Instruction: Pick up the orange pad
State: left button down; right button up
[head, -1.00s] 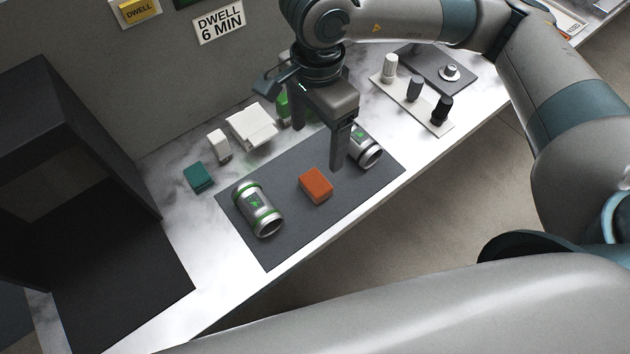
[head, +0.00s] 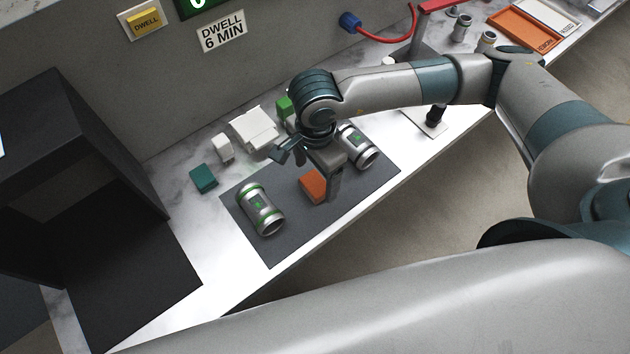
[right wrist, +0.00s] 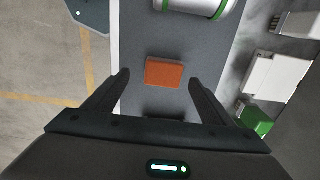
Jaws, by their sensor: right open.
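The orange pad (head: 313,186) is a small block lying on the dark grey mat (head: 290,228) between two silver cylinders. My right gripper (head: 318,178) is low over the mat, and its near finger hides the pad's right part in the head view. In the right wrist view the orange pad (right wrist: 164,73) lies ahead of and between the two spread fingers of my right gripper (right wrist: 158,80). The jaws are open and hold nothing. I cannot tell their exact height above the mat. My left gripper is not in view.
A green-ringed cylinder (head: 261,209) lies left of the pad and another cylinder (head: 357,147) lies right of it. A teal block (head: 203,178), a white block (head: 222,148) and a white holder (head: 254,128) stand behind the mat. A dark booth (head: 75,150) stands at left.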

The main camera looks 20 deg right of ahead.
aim_at(315, 183)
jog(key=shift+f, duration=0.1)
dwell(0.3)
jog(key=shift+w+f+p, duration=0.25)
jog(key=shift+f+p, duration=0.5)
jog(key=shift+p, duration=0.2)
notch_tip(315, 183, down, 3)
jog(key=shift+w+d+r+p, duration=0.1)
jog(key=shift+p, duration=0.65)
jog(key=shift+f, duration=0.45)
jog(key=shift+c, duration=0.7)
jog(key=c, duration=1)
